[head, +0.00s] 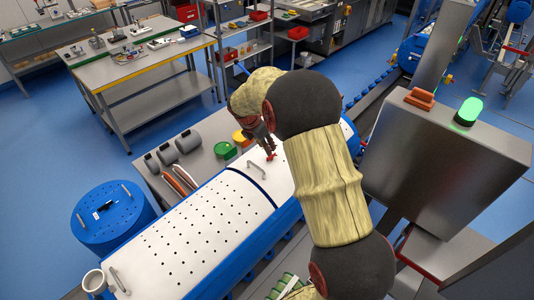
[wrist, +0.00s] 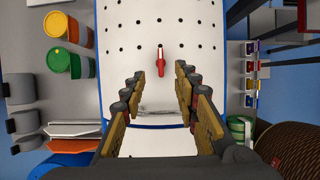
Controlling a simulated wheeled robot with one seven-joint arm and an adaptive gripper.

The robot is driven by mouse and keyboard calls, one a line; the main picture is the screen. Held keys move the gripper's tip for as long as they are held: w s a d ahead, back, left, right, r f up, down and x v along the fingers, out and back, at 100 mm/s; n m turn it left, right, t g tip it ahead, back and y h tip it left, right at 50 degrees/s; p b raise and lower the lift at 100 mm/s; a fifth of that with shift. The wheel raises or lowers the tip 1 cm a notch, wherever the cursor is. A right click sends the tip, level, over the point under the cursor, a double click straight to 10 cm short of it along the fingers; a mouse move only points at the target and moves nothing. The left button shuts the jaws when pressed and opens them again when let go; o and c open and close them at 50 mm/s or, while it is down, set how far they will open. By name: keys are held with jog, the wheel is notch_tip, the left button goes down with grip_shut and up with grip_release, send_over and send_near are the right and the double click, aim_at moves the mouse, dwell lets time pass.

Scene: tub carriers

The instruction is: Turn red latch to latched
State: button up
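The red latch (wrist: 161,61) is a small red lever on the white perforated lid (wrist: 182,22) of the long tub, upright in the wrist picture just beyond my fingertips. In the head view the red latch (head: 270,156) shows beside my gripper, near a grey handle. My gripper (wrist: 156,78) is open, with its two fingers apart on either side of the latch's line and nothing between them. In the head view my gripper (head: 266,140) is partly hidden by my arm. Whether the latch is latched I cannot tell.
A green tub (head: 225,150), a yellow tub (head: 241,138) and grey cylinders (head: 188,141) stand on the bench beside the carrier. A blue drum (head: 115,212) stands at left. A grey cabinet with a green lamp (head: 468,111) stands at right.

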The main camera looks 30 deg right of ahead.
aim_at(271, 159)
jog(key=p+x, duration=0.1)
jog(key=x, duration=0.6)
jog(key=shift+d+f, duration=0.1)
jog(key=shift+f, duration=0.2)
jog(key=c, duration=0.8)
